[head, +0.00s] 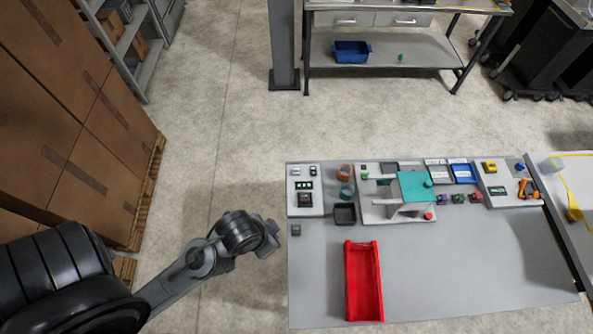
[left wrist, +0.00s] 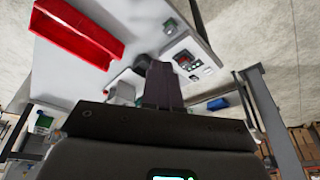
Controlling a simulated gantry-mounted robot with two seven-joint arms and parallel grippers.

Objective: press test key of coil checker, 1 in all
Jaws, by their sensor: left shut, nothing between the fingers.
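A white panel (head: 305,211) at the table's left end carries a dark unit with a small green display (head: 304,185) and small light and dark parts; this may be the coil checker, but no label is readable. The left wrist view shows the panel's dark unit (left wrist: 184,58) just right of and beyond my fingertips. My left gripper (head: 275,238) is off the table's left edge, below and left of the panel and apart from it. Its fingers (left wrist: 160,70) are shut with nothing between them. My right gripper is not in view.
A red tray (head: 348,285) lies on the table's front part. A dark square bin (head: 345,213) and a small grey block (head: 296,230) are near the panel. A teal-topped stand (head: 416,185) is in the middle. The table's front right (head: 470,265) is clear.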

